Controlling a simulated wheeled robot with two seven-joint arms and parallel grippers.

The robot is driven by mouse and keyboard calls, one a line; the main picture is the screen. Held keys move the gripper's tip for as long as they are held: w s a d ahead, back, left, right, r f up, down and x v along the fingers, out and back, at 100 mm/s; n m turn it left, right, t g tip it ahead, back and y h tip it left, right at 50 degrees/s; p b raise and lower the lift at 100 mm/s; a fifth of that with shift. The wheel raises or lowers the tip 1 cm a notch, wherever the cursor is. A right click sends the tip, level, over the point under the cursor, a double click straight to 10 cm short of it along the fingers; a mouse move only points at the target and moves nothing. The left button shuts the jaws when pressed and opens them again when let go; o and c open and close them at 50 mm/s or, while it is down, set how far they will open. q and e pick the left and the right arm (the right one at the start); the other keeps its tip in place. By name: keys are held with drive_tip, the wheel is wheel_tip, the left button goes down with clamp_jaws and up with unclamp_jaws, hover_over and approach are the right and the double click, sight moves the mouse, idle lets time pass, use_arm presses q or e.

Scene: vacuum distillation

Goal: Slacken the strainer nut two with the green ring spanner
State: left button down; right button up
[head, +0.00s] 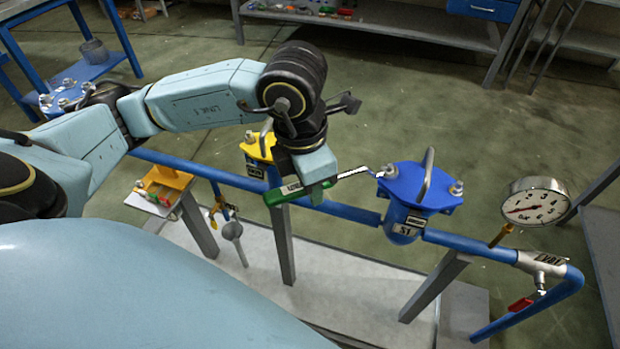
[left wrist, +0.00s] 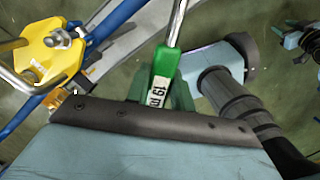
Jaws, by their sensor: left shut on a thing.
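My left gripper (head: 302,190) is shut on the handle of the green ring spanner (head: 283,195), whose steel shaft points right. The handle and its size label also show in the left wrist view (left wrist: 162,75), where the shaft runs out of the top edge. In the head view the spanner's far end is at or very close to the left nut (head: 390,170) of the blue strainer (head: 405,190). I cannot tell whether the ring is seated around it. Another nut (head: 456,188) sits on the lid's right side. No nut number is readable. My right gripper is not in view.
A yellow strainer (head: 258,150) stands just left of my gripper on the same blue pipe (head: 350,212). A pressure gauge (head: 534,201) and a red-handled valve (head: 520,304) are at the right. A small tray (head: 158,187) is at the left. Open floor lies behind the pipe.

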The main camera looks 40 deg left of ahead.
use_arm(q)
drive_tip(key=shift+s+d+n+p, duration=0.15)
drive_tip(key=shift+s+d+n, duration=0.2)
drive_tip(key=shift+d+n, duration=0.3)
drive_tip(key=shift+s+d+n+p, duration=0.15)
drive_tip(key=shift+s+d+n, duration=0.25)
drive_tip(key=shift+d, duration=0.3)
drive_tip(key=shift+w, duration=0.1)
drive_tip(key=d+n, duration=0.2)
drive_tip(key=d, duration=0.1)
drive_tip(key=shift+s+n+y+p, duration=0.25)
drive_tip(key=shift+s+y+p, duration=0.05)
drive_tip(key=shift+s+p, duration=0.1)
drive_tip(key=shift+s+d+n+p, duration=0.1)
drive_tip(key=shift+d+n+p, duration=0.45)
drive_tip(key=shift+d+n, duration=0.8)
